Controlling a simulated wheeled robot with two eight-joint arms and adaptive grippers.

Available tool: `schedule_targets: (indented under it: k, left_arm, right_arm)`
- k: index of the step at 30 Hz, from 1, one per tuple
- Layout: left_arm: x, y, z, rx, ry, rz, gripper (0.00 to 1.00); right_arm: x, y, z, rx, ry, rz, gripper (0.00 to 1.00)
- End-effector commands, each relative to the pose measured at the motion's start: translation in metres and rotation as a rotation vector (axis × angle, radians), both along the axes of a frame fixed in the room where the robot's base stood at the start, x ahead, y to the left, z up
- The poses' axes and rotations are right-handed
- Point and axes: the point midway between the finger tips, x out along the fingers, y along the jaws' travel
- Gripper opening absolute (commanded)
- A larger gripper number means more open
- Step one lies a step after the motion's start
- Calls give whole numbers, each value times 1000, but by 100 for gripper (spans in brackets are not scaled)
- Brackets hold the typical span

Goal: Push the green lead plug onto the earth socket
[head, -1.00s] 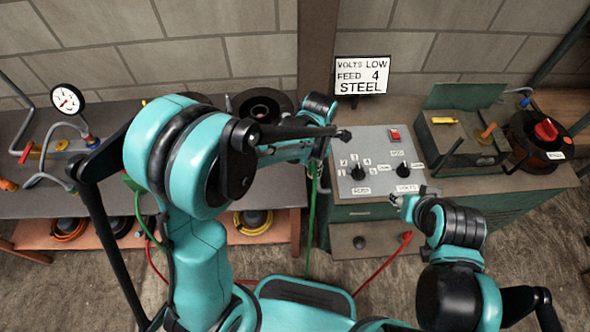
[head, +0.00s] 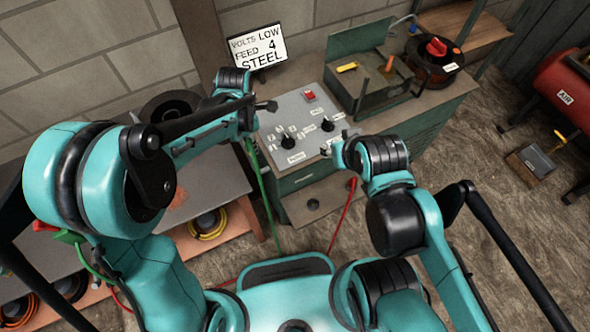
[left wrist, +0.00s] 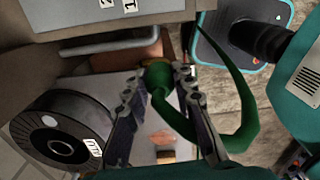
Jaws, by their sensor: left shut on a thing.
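My left gripper (left wrist: 155,85) is shut on the green lead plug (left wrist: 157,75), which sits between its two fingers in the left wrist view. The green lead (left wrist: 236,130) curves away from the plug to the right. In the head view the green lead (head: 262,190) hangs beside the left front of the control cabinet, below my left wrist. The plug itself is hidden there by my arm. I cannot pick out the earth socket in either view. My right gripper (head: 335,142) looks open and empty, in front of the right knob of the control panel.
The grey control panel (head: 303,112) has two black knobs and a red switch. A sign (head: 257,47) reads volts low, feed 4, steel. A red lead (head: 343,215) hangs from the cabinet front. A black reel (left wrist: 62,128) stands left of my fingers.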

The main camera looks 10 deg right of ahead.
Motion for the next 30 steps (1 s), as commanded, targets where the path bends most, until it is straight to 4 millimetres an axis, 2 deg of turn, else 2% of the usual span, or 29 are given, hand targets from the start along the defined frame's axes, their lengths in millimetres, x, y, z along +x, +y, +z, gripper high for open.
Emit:
schedule_targets:
  k: [12,18,24,30]
  left_arm:
    - [-3,83,-21,0,0,-1033,0]
    - [-10,118,-30,0,1,-1525,0]
    - [-16,140,-35,0,1,-1845,0]
    - [-18,146,-36,0,1,-1955,0]
  right_arm:
    - [0,0,-6,0,0,0,40]
    - [0,0,-8,0,0,0,40]
    - [0,0,-9,0,0,0,40]
    - [0,0,-9,0,0,0,40]
